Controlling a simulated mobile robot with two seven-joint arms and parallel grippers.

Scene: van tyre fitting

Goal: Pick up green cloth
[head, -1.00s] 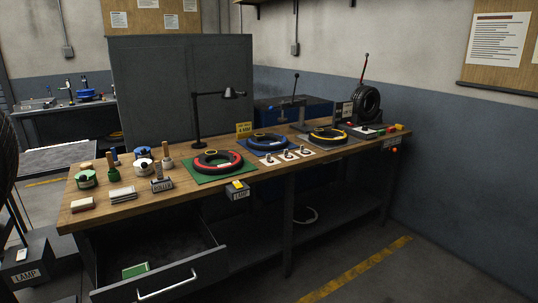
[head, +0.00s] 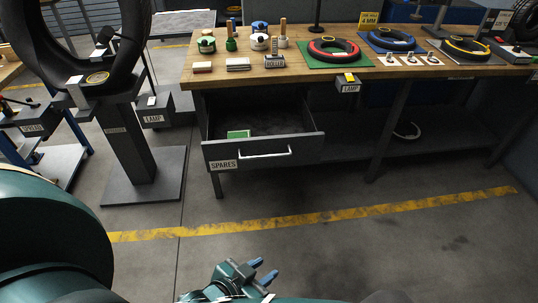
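The green cloth (head: 239,134) lies inside the open drawer (head: 263,148) marked SPARES, towards the drawer's left side. It looks flat and folded, with its front part hidden behind the drawer front. My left gripper (head: 262,270) is at the bottom of the head view, low and well in front of the drawer. Its two blue fingertips are apart with nothing between them. My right gripper is not in the view.
The workbench (head: 305,81) above the drawer holds pots, blocks and small tyres on mats. A tyre stand (head: 130,140) with a dark base stands to the left. The floor before the drawer is clear, crossed by a yellow line (head: 330,214).

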